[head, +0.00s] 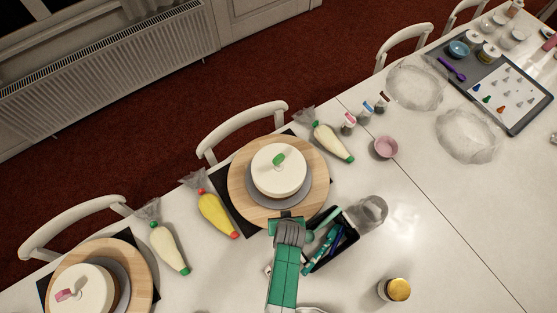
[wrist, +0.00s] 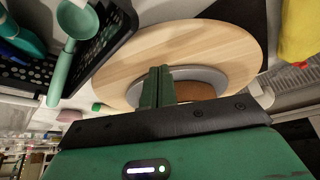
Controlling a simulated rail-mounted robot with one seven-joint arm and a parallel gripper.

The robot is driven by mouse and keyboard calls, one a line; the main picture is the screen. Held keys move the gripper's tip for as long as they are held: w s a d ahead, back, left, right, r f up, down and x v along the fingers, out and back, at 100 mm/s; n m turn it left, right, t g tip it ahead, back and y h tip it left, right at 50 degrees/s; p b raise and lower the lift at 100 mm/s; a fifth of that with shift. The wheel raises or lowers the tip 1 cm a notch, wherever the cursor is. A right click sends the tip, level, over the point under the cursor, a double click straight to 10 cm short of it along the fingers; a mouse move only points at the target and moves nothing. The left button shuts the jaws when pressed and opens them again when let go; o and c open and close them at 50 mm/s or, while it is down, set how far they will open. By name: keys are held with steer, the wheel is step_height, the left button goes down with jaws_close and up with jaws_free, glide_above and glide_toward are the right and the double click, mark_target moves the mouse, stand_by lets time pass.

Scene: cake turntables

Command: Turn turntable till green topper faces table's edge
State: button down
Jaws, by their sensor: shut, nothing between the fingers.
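The wooden turntable (head: 241,195) stands on a dark mat near the table's chair-side edge. On its grey board (head: 262,199) sits a round white cake (head: 279,180) with a green topper (head: 279,159) on top, a little toward the chair side. My gripper (head: 287,217) is at the turntable's rim, on the side away from the chair. In the wrist view my shut, empty fingers (wrist: 158,86) are over or against the wooden disc (wrist: 190,45), near the grey board (wrist: 212,75). I cannot tell whether they touch. My gripper's body hides much of the cake there.
A black basket (head: 345,252) of tools stands close right of my gripper, with a clear glass (head: 370,211) beside it. Piping bags, one yellow (head: 212,211), flank the turntable. A second turntable (head: 143,275) with a pink-topped cake is lower left.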

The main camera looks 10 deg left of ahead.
steer(key=shift+w+d, duration=0.15)
steer(key=shift+d, duration=0.6)
steer(key=shift+f, duration=0.15)
steer(key=shift+f+b, duration=1.4)
steer(key=shift+b, duration=0.05)
steer(key=shift+a+r, duration=0.15)
steer(key=shift+a, duration=0.4)
steer(key=shift+s+p, duration=0.2)
steer(key=shift+p, duration=0.1)
steer(key=shift+s+a, duration=0.1)
steer(key=shift+a, duration=0.4)
